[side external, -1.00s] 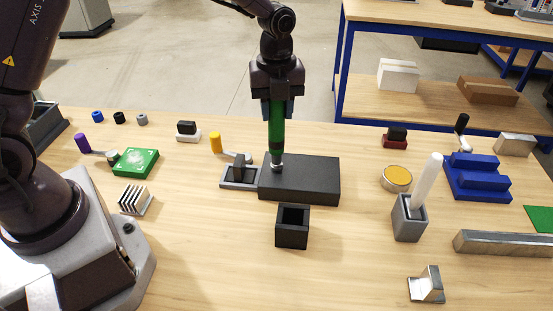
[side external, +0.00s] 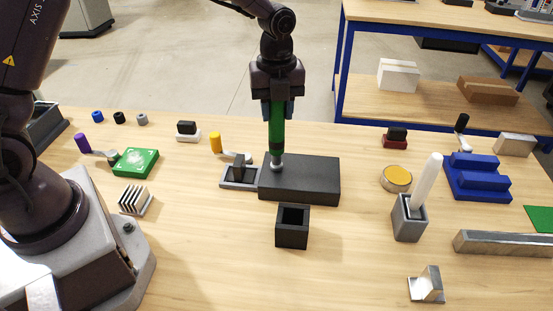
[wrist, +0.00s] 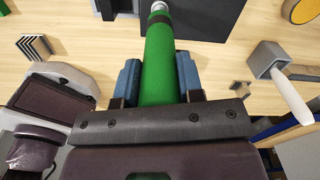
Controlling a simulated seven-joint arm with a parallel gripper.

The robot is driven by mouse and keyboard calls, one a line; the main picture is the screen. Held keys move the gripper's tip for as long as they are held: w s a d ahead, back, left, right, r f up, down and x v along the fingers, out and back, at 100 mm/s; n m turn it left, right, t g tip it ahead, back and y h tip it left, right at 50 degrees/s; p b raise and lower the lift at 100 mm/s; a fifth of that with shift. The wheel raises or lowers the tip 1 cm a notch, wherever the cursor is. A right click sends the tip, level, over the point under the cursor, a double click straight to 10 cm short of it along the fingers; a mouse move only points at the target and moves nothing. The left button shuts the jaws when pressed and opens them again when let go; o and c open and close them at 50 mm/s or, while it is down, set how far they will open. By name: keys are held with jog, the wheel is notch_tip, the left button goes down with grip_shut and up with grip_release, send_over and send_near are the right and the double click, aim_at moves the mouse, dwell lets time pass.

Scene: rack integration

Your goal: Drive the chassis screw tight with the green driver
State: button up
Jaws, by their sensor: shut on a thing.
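My gripper (side external: 277,106) is shut on the green driver (side external: 277,130), which stands upright with its tip down. In the wrist view, the blue fingers of my gripper (wrist: 158,75) sit on both sides of the driver's green handle (wrist: 157,65). The driver's metal tip end is at the left part of the top of the black chassis block (side external: 310,180). The chassis screw is hidden under the tip, so I cannot tell how deep it sits.
A grey fixture (side external: 240,175) with a dark upright piece touches or nearly touches the chassis's left end. An open black square holder (side external: 292,227) stands in front. A grey holder with a white stick (side external: 427,185) and blue stepped block (side external: 477,177) are at right. A green board (side external: 136,162) lies left.

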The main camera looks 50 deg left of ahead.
jog(key=shift+f, duration=0.65)
dwell(0.6)
jog(key=shift+r, duration=0.1)
dwell(0.6)
jog(key=shift+r, duration=3.6)
